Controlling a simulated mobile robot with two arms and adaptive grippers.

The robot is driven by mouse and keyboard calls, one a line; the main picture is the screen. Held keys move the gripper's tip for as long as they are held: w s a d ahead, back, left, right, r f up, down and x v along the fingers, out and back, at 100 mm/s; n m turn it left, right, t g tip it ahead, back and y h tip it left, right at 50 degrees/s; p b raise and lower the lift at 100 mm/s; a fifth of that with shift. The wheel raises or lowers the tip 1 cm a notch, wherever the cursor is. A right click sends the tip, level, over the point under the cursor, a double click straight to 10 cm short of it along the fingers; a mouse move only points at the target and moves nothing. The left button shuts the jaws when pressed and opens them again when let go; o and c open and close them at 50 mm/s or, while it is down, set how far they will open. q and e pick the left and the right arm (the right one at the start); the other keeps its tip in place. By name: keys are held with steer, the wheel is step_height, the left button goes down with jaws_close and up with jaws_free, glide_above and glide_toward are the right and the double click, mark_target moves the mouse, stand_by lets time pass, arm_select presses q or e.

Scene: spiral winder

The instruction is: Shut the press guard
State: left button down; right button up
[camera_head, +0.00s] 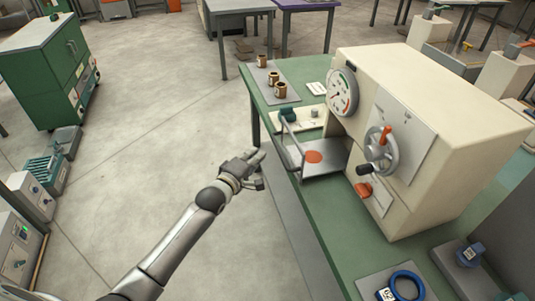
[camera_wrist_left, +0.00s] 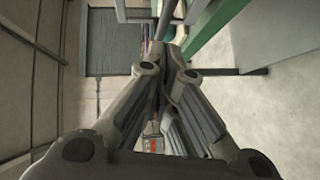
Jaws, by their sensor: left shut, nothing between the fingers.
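The press is a cream machine (camera_head: 430,130) on the green bench, with a round gauge (camera_head: 342,91) and a grey crank wheel (camera_head: 382,151). At its left side is a grey plate (camera_head: 328,163) with an orange disc (camera_head: 313,157). A thin grey barred frame (camera_head: 293,138), which looks like the guard, stands along the plate's left edge. My left gripper (camera_head: 258,160) is shut and empty, left of this frame and apart from it. In the left wrist view its fingers (camera_wrist_left: 163,70) meet, with grey bars beyond them. My right gripper is in neither view.
The green bench (camera_head: 345,240) holds brown cups (camera_head: 279,90) at its far end and a blue ring (camera_head: 407,285) near the front. A green cabinet (camera_head: 45,65) stands far left.

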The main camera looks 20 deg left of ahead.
mark_target(293, 152)
arm_select(q)
steer(key=shift+w+d+f+p, duration=0.25)
steer(key=shift+w+d, duration=0.3)
steer(key=shift+d, duration=0.3)
steer(key=shift+w+d+f+p, duration=0.2)
steer(key=shift+w+d, duration=0.35)
steer(key=shift+d, duration=0.25)
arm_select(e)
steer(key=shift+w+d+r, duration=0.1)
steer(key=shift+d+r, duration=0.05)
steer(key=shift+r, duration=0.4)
